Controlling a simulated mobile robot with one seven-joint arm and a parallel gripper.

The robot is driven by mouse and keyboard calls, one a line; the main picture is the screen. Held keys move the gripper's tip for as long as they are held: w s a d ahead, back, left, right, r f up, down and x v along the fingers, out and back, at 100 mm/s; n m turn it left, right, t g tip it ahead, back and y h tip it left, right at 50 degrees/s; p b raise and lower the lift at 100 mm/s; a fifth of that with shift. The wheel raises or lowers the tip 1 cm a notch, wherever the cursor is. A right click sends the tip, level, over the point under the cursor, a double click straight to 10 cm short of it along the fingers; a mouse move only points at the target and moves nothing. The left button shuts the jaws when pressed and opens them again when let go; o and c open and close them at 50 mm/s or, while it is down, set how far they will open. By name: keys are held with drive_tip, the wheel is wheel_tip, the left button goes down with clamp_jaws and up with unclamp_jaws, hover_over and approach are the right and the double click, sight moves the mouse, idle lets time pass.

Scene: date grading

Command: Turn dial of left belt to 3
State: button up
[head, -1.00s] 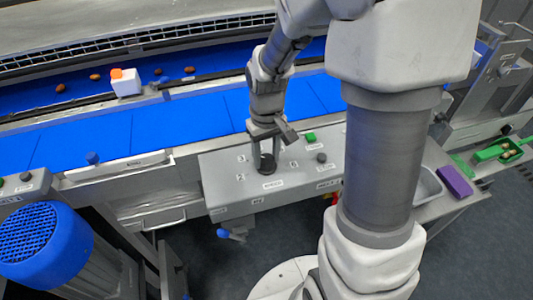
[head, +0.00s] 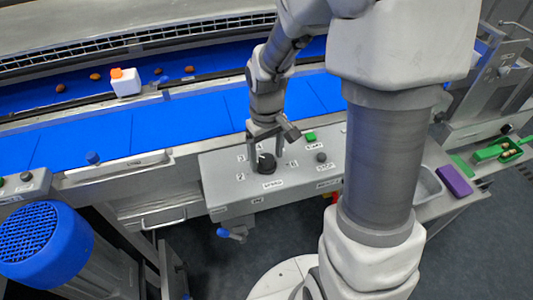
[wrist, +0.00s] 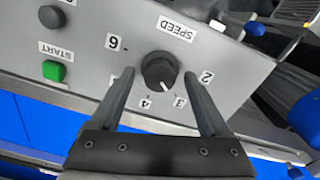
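The black speed dial (wrist: 159,70) sits on a grey control panel (wrist: 85,55), ringed by number labels. In the wrist view its white pointer mark is directed close to the 3 label (wrist: 180,101), slightly toward the 4 label (wrist: 146,102). The dial (head: 266,164) also shows in the head view below my gripper (head: 265,158). In the wrist view my gripper (wrist: 158,73) is open, with one finger on each side of the dial and visible gaps between. How far the fingertips stand above the panel is hard to tell.
The green start button (wrist: 54,70) and the dark stop button (wrist: 53,17) are beside the dial. A blue belt (head: 190,120) runs behind the panel. A blue motor (head: 45,240) is at lower left, a purple block (head: 455,181) at right.

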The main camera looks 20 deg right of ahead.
sight(266, 159)
wheel_tip(266, 159, up, 17)
drive_tip(key=p, duration=0.2)
drive_tip(key=shift+r, duration=0.2)
idle(0.5)
drive_tip(key=s+r+m+t, duration=0.3)
drive_tip(key=s+r+t, duration=0.1)
drive_tip(key=s, duration=0.9)
drive_tip(key=shift+s+t, duration=0.35)
drive_tip(key=shift+t, duration=0.45)
drive_tip(key=shift+d, duration=0.1)
